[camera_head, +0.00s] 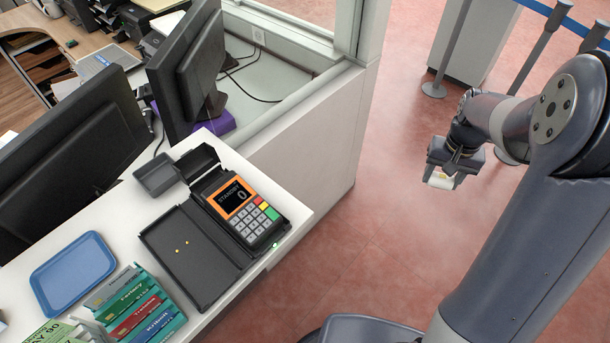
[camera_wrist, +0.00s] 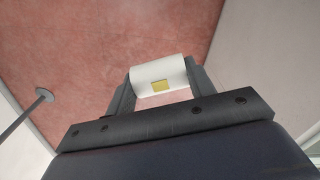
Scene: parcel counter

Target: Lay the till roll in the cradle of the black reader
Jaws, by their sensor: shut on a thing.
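The till roll (camera_wrist: 158,74) is a white paper cylinder with a small yellow patch. My gripper (camera_wrist: 158,88) is shut on it, one finger at each end, as the wrist view shows. In the head view my gripper (camera_head: 442,180) holds the white roll (camera_head: 440,180) in the air over the red floor, right of the counter and apart from it. The black reader (camera_head: 243,210) lies on the white counter with an orange-framed screen reading STANDBY 0 and a keypad. A raised dark lid or cover (camera_head: 196,162) stands at its far end; the inside of the cradle is hard to make out.
A small grey tray (camera_head: 156,175), a blue tray (camera_head: 73,272) and a rack of leaflets (camera_head: 135,308) share the counter. Monitors (camera_head: 190,75) stand behind. A low partition wall (camera_head: 310,130) borders the counter.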

